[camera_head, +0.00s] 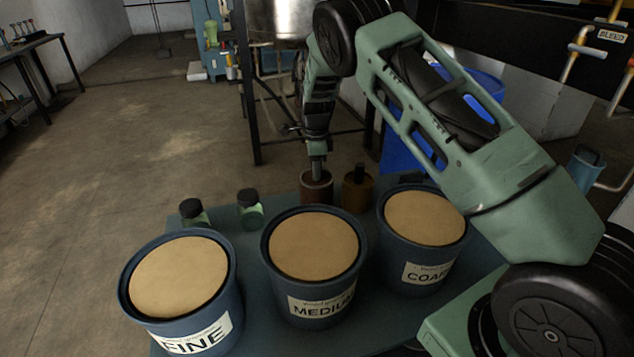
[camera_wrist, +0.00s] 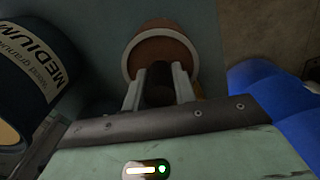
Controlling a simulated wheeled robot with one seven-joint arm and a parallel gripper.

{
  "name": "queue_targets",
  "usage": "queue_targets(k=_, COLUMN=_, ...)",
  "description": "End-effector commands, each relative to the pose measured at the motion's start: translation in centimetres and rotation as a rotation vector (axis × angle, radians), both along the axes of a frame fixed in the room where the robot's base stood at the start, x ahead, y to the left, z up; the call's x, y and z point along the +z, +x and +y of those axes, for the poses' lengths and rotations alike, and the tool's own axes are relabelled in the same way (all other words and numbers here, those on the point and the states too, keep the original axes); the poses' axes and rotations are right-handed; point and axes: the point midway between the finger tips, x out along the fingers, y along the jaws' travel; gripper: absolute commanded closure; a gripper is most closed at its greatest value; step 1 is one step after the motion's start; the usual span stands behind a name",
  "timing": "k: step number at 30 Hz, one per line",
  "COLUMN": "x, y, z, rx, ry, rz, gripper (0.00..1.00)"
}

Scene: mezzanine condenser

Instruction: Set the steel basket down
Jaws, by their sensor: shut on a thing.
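The steel basket seems to be the small round reddish-brown vessel (camera_head: 317,192) at the back edge of the table, behind the MEDIUM bucket. In the wrist view the basket (camera_wrist: 177,47) shows a pale rim around a brown round face. My gripper (camera_head: 317,165) points down at it from above. In the wrist view my gripper's fingers (camera_wrist: 160,85) are closed on its dark upright handle. The basket looks upright. I cannot tell whether its base touches the table (camera_head: 275,285).
A brass-brown pot (camera_head: 358,195) with a dark knob stands close to the right. Buckets marked FINE (camera_head: 185,338), MEDIUM (camera_head: 322,310) and COARSE (camera_head: 425,275) fill the front. Two green jars (camera_head: 250,214) (camera_head: 194,216) stand left. A blue barrel (camera_head: 400,150) is behind.

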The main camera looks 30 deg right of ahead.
Motion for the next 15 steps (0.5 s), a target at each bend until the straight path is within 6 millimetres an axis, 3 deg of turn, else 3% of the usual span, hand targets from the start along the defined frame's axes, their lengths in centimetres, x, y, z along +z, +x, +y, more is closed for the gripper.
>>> queue_targets(k=7, x=-3.1, y=0.0, z=-0.1, rx=0.000, ry=-0.001, rz=0.001, gripper=1.00)
queue_targets(k=15, x=-3.4, y=0.0, z=0.0, rx=0.000, ry=0.000, rz=0.000, gripper=1.00)
